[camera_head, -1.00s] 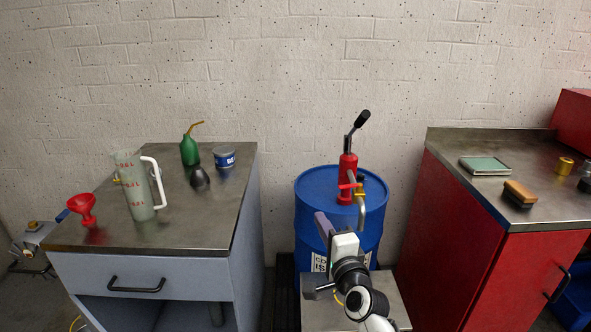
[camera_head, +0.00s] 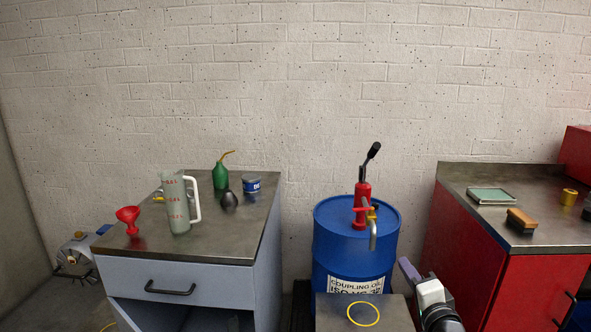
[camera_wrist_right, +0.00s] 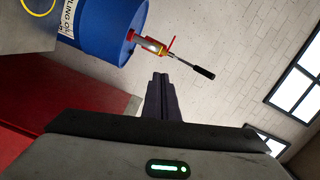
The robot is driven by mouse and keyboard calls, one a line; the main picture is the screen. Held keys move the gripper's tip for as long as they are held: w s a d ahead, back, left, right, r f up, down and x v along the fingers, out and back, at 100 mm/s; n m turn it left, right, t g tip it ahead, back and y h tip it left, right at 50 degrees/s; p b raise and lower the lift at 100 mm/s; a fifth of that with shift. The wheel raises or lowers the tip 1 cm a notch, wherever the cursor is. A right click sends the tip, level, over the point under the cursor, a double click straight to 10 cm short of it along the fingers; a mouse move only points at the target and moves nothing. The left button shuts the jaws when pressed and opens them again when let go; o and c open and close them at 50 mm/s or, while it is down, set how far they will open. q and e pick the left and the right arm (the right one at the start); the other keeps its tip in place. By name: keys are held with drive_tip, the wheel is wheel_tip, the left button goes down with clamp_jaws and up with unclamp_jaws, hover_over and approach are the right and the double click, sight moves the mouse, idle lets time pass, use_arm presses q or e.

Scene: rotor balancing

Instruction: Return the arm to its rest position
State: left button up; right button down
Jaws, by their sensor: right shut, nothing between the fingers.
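My right arm comes in at the bottom right of the head view, with its white and black wrist between the blue drum and the red cabinet. My right gripper (camera_head: 408,268) points away from me there, its dark fingers showing narrowly. In the right wrist view the gripper (camera_wrist_right: 160,78) shows its two dark fingers together, shut and empty. It touches nothing that I can see. My left gripper is not in view.
A blue drum (camera_head: 335,245) with a red hand pump (camera_head: 362,200) stands at the centre. A low stand (camera_head: 335,312) with a yellow ring (camera_head: 378,318) is before it. A grey bench (camera_head: 215,250) with a jug (camera_head: 176,205) and funnel (camera_head: 128,216) is left; a red cabinet (camera_head: 520,290) is right.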

drive_tip(key=s+d+r+n+h, duration=0.1)
drive_tip(key=d+r+n+h, duration=0.15)
drive_tip(key=d, duration=0.95)
drive_tip(key=s+d+r+n+h, duration=0.15)
drive_tip(key=d+r, duration=0.25)
drive_tip(key=d, duration=0.7)
drive_tip(key=s+a+f+n+g+y, duration=0.1)
drive_tip(key=s+a+f+n+g, duration=0.15)
drive_tip(key=s+a+f, duration=0.35)
drive_tip(key=s+a+f+n+g+y, duration=0.1)
drive_tip(key=s+f+n, duration=0.25)
drive_tip(key=f, duration=0.45)
drive_tip(key=s+a+f+n+g+y, duration=0.1)
drive_tip(key=s+a+f+n, duration=0.1)
drive_tip(key=s+a+f, duration=0.45)
drive_tip(key=s+a+f+n+g, duration=0.2)
drive_tip(key=s+f+n, duration=0.15)
drive_tip(key=s, duration=0.45)
drive_tip(key=s+a+f+n+g+y, duration=0.1)
drive_tip(key=s+a+f+n+g, duration=0.15)
drive_tip(key=s+f, duration=0.4)
drive_tip(key=s+a+f+n+g, duration=0.1)
drive_tip(key=s+a+f+n, duration=0.15)
drive_tip(key=s, duration=0.75)
drive_tip(key=w+a+m+t+y, duration=0.1)
drive_tip(key=a+m, duration=0.3)
drive_tip(key=a, duration=0.8)
drive_tip(key=shift+w+a+f+m, duration=0.15)
drive_tip(key=shift+w+f+m, duration=0.05)
drive_tip(key=shift+m, duration=0.15)
